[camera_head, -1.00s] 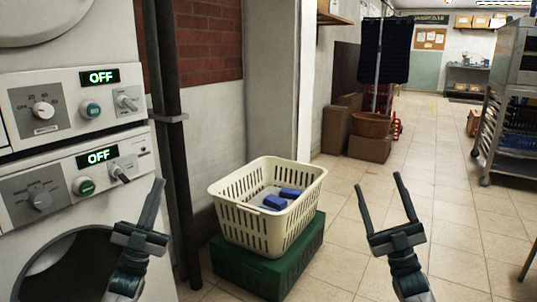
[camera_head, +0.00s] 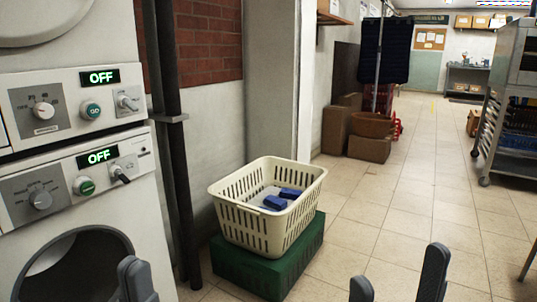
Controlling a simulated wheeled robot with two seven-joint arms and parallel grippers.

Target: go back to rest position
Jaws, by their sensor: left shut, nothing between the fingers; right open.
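My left gripper (camera_head: 135,280) shows only as dark fingertips at the bottom edge, in front of the lower machine's round opening. Its fingers are together and nothing shows between them. My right gripper (camera_head: 398,281) is at the bottom edge, right of the middle. Its two fingers stand apart with only floor tiles between them, so it is open and empty. The wrists and the rest of both arms are below the picture.
Two stacked machines (camera_head: 75,135) with OFF displays stand at the left. A cream basket (camera_head: 262,230) holding blue items (camera_head: 283,198) sits on a green crate (camera_head: 270,269). Cardboard boxes (camera_head: 370,149) and a metal rack (camera_head: 506,90) stand further back. The tiled floor between is clear.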

